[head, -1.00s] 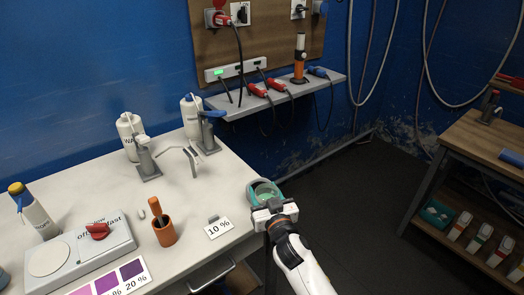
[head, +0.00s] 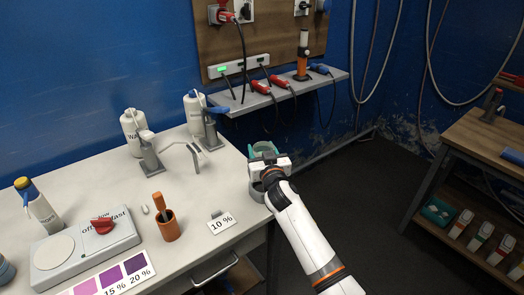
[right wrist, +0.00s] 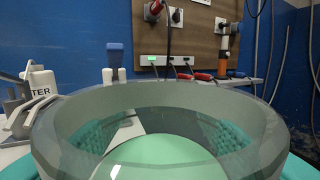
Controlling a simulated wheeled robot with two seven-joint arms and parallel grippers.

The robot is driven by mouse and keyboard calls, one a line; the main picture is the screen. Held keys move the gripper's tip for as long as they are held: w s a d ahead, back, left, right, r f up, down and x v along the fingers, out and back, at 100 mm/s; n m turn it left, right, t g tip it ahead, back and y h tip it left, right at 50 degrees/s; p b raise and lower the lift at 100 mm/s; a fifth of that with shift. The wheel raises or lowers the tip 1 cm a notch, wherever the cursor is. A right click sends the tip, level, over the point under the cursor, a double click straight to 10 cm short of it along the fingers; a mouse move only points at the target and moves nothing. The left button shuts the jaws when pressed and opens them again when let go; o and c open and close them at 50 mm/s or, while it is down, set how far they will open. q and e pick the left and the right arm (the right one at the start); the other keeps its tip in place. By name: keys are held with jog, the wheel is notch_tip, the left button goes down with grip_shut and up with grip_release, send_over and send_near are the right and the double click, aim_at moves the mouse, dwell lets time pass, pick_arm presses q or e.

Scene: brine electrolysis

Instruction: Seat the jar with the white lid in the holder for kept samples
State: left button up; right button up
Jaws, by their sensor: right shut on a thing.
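My right gripper (head: 266,166) is shut on a clear, round glass vessel at the table's right back corner. In the right wrist view the vessel's wide rim (right wrist: 165,92) fills the lower half, with textured teal pads at both sides and pale green (right wrist: 155,158) inside. In the head view only a teal and green part (head: 262,148) shows past the gripper. I cannot make out a white lid, nor whether the vessel touches anything below. I cannot identify the holder for kept samples. My left gripper is not in view.
A wall shelf (head: 285,93) holds cables behind. A wooden bench (head: 480,135) stands right, across open floor.

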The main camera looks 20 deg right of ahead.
jog(key=shift+f+b, duration=2.15)
jog(key=shift+f, duration=0.5)
jog(key=shift+f+b, duration=1.35)
jog(key=shift+f, duration=0.4)
dwell(0.8)
dwell(0.5)
jog(key=shift+f, duration=0.4)
jog(key=shift+s+f+b, duration=0.1)
jog(key=shift+b, duration=0.25)
